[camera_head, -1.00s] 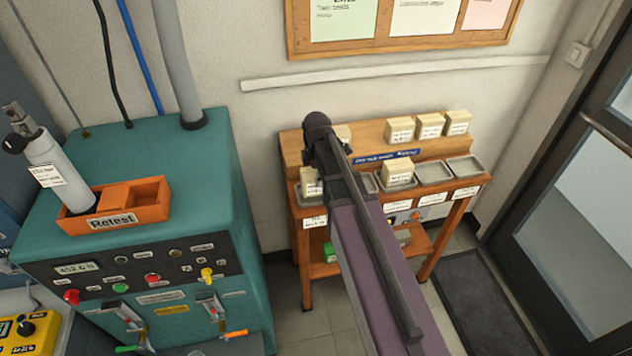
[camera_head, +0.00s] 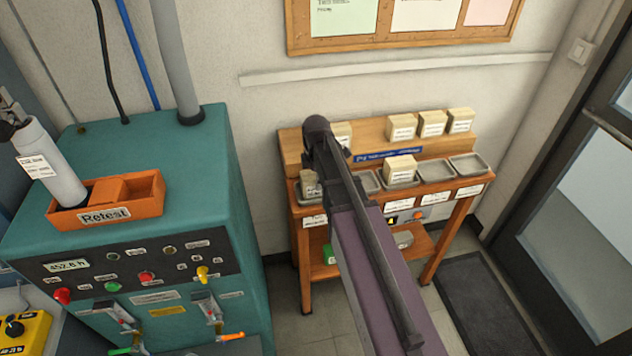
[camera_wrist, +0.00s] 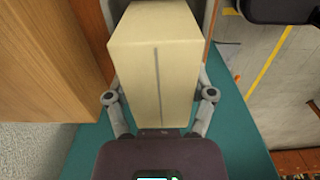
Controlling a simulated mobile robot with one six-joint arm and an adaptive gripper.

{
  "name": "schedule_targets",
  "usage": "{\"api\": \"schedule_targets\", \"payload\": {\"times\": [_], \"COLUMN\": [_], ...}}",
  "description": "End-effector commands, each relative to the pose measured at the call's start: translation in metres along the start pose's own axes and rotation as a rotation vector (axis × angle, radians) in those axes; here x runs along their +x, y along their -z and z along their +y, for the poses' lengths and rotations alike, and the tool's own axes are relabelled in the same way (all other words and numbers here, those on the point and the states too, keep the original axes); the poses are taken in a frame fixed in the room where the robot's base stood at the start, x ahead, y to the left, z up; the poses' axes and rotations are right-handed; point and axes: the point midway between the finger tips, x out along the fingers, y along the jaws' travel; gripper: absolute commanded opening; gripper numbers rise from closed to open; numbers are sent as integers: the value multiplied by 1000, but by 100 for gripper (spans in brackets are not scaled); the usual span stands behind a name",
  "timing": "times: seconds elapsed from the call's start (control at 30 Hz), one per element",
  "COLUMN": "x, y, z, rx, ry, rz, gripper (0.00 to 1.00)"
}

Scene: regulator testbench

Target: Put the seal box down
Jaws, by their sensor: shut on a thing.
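In the wrist view, my gripper (camera_wrist: 160,106) is shut on a cream box (camera_wrist: 153,75), which fills the space between its two fingers. In the head view, my arm reaches over the left end of the wooden stand, and the arm hides the fingertips. A cream box (camera_head: 309,183) with a dark part beside it shows at the left of the arm's end, over or in the leftmost tray. I cannot tell whether it touches the tray, nor surely whether it is the held box. No label is readable on the held box.
The wooden stand (camera_head: 453,208) has a row of grey trays; one other box (camera_head: 400,168) sits in a middle tray. Several boxes (camera_head: 431,122) stand on the upper shelf. The right trays (camera_head: 468,163) are empty. A teal testbench (camera_head: 190,130) stands left; a door is right.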

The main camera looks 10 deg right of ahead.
Motion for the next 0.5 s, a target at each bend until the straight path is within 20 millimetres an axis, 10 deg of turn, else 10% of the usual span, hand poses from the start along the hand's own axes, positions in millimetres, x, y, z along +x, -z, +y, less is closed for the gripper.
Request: {"api": "schedule_targets", "payload": {"times": [0.4, 0.43, 0.5], "x": [4, 4, 3], "y": [0, 0, 0], "z": [0, 0, 0], "rx": [0, 0, 0], "ry": [0, 0, 0], "rz": [0, 0, 0], "gripper": [18, 74, 94]}}
